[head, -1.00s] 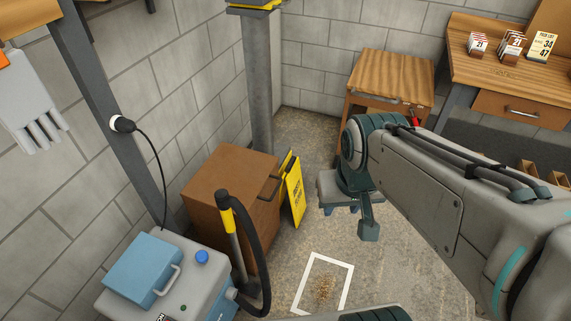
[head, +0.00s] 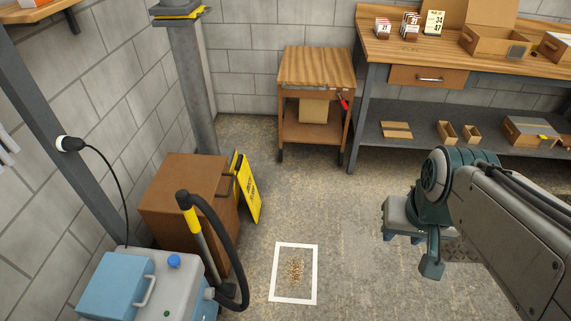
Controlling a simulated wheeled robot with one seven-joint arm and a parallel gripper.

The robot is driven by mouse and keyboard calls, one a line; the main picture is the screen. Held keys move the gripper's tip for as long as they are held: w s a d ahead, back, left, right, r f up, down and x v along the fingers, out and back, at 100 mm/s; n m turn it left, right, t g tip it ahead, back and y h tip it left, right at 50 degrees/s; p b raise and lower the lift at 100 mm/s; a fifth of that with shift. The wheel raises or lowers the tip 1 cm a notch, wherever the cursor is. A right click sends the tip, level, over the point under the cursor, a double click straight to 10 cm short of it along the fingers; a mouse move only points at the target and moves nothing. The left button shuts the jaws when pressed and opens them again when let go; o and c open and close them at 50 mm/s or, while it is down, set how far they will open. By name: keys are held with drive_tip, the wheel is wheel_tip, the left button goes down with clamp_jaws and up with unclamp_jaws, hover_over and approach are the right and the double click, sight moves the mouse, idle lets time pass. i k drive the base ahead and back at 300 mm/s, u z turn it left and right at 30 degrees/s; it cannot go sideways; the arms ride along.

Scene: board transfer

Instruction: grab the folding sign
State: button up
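The folding sign (head: 248,188) is yellow with dark print. It stands folded and tilted beside the right side of a brown cabinet (head: 184,190), close to a dark handle. My gripper (head: 410,252) is right of the sign and well apart from it, with bare floor showing between them. Its two fingers are spread and point down, with nothing seen between them. The lower part of the sign's far side is hidden.
A grey-blue machine (head: 185,290) with a black hose (head: 232,235) stands in front of the cabinet. A white floor frame (head: 273,272) surrounds scattered debris. A wooden cart (head: 316,68) and workbench (head: 460,52) stand behind.

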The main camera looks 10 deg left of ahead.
sight(244, 177)
drive_tip(key=z, duration=0.1)
drive_tip(key=i, duration=0.95)
drive_tip(key=u, duration=0.4)
drive_tip(key=i, duration=1.3)
drive_tip(key=u, duration=1.6)
drive_tip(key=i, duration=0.65)
drive_tip(key=u, duration=0.6)
